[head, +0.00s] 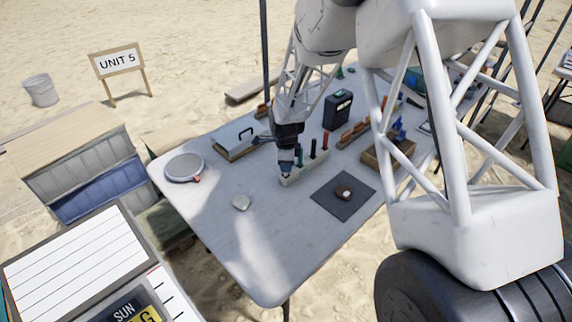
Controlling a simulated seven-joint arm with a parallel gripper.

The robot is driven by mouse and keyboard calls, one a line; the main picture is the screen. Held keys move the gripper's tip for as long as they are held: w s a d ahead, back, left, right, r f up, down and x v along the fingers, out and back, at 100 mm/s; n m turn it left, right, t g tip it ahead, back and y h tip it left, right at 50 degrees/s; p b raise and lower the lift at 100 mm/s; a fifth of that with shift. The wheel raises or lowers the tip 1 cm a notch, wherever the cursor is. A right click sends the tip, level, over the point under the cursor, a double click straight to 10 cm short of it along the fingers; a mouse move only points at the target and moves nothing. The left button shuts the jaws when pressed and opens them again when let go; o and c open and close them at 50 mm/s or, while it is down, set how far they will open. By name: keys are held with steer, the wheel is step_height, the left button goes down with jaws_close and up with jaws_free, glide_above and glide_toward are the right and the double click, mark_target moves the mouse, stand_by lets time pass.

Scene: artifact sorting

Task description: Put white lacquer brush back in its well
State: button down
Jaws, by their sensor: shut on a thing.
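My gripper (286,168) points down over the near left end of a pale rack (306,171) on the table. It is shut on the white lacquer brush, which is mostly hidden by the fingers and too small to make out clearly. The held brush is at or just above the rack's end well; I cannot tell whether its tip is inside. Other upright handles stand in the same rack to the right: a blue-grey one (299,155), a dark one (313,149) and a red one (326,140).
Behind are a box (234,148) and a dark case (337,110). The near tabletop is clear.

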steer(key=shift+f, duration=0.1)
steer(key=c, duration=1.1)
jaws_free()
steer(key=shift+o, duration=0.2)
step_height(320, 180, up, 12)
steer(key=shift+r, duration=0.1)
stand_by(0.3)
